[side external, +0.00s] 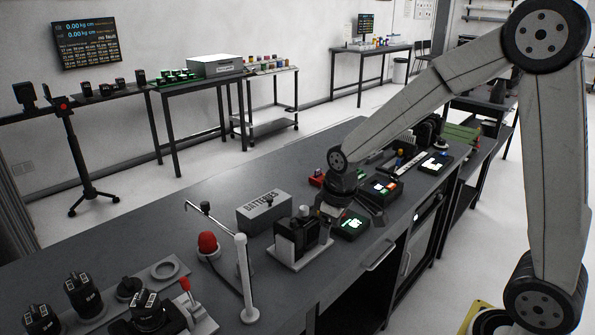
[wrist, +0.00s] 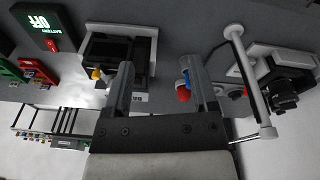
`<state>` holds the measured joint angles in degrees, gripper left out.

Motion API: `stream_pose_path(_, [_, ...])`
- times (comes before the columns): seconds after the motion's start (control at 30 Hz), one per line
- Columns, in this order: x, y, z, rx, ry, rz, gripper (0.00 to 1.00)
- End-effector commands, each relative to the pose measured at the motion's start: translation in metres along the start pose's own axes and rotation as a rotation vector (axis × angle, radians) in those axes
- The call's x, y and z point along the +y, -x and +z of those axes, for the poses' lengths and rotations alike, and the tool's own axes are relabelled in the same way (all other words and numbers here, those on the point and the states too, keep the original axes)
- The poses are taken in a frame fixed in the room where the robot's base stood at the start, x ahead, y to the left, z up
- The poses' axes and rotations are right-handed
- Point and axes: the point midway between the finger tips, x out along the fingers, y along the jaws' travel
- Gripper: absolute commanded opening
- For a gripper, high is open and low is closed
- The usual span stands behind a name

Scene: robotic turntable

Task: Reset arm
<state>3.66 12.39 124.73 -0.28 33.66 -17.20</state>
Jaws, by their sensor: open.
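My gripper (side external: 343,203) is low over the long grey workbench (side external: 180,232) in the side view, close to a black device on a white base (side external: 297,236) and a small green-lit display box (side external: 352,224). In the wrist view its two fingers (wrist: 160,78) stand wide apart, and nothing is held between them. The black device (wrist: 120,46) shows near the left finger. Red and blue parts (wrist: 183,94) show beside the right finger, and whether they touch it I cannot tell.
A white post (side external: 245,280), a red dome lamp (side external: 208,244) and a grey batteries box (side external: 264,211) stand left of my gripper. Round black modules (side external: 84,295) lie at the front left. More lit boxes (side external: 383,187) crowd the bench behind. Bare bench lies along the far edge.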

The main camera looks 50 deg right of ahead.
Motion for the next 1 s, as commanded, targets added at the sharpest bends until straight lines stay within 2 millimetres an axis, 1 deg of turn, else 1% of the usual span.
stream_pose_path(0.03, [-0.007,0.0,0.011,0.009,-0.026,0.0,0.74])
stream_pose_path(0.2, [-0.028,-0.003,0.048,0.04,-0.127,0.001,0.74])
stream_pose_path(0.3, [-0.037,-0.004,0.066,0.053,-0.176,-0.001,0.74])
stream_pose_path(0.4, [-0.043,-0.006,0.08,0.063,-0.211,-0.003,0.74])
stream_pose_path(0.5, [-0.046,-0.006,0.087,0.071,-0.233,-0.004,0.74])
stream_pose_path(0.6, [-0.048,-0.007,0.09,0.073,-0.243,-0.004,0.74])
stream_pose_path(1.0, [-0.048,-0.007,0.09,0.072,-0.242,-0.004,0.74])
